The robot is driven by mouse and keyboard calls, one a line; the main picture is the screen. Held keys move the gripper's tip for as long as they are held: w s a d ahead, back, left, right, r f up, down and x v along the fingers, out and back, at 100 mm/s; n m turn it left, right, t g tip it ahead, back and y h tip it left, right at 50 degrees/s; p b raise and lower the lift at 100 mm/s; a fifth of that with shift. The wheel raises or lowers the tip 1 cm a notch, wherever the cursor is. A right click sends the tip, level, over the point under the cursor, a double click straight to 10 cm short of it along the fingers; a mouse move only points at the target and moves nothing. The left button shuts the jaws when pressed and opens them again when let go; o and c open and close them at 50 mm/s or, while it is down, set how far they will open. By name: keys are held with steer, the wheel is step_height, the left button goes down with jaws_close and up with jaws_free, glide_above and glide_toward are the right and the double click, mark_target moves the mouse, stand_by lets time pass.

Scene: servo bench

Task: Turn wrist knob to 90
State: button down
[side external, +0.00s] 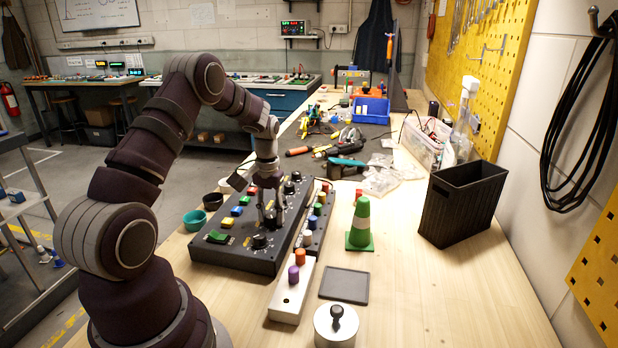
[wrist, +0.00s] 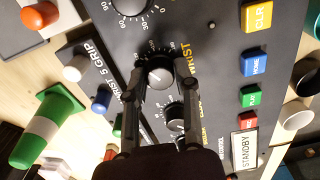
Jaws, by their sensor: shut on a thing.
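The black control panel (side external: 225,254) lies on the wooden bench in front of my arm. Its wrist knob (wrist: 161,74) is a round black knob with a silver top, beside a printed label reading WRIST and a dial scale partly covered by my fingers. My gripper (wrist: 158,80) points down at the panel with one finger on each side of this knob, shut on it. In the side view my gripper (side external: 270,214) stands over the middle of the panel, and the knob is mostly hidden there. I cannot read the knob's exact setting.
A knob with a larger dial (wrist: 130,5) and a smaller knob (wrist: 176,115) sit close to the fingers. Coloured buttons (wrist: 256,63) run along one side. A green and white cone (side external: 361,226), a peg block (side external: 291,290) and a black bin (side external: 460,203) stand to the right.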

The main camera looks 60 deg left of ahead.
mark_target(271, 215)
steer(key=n, duration=0.5)
steer(key=shift+n, duration=0.3)
steer(key=n, duration=0.5)
steer(key=shift+n, duration=0.3)
steer(key=c, duration=0.8)
jaws_free()
step_height(271, 215, up, 12)
steer(key=shift+r, duration=0.1)
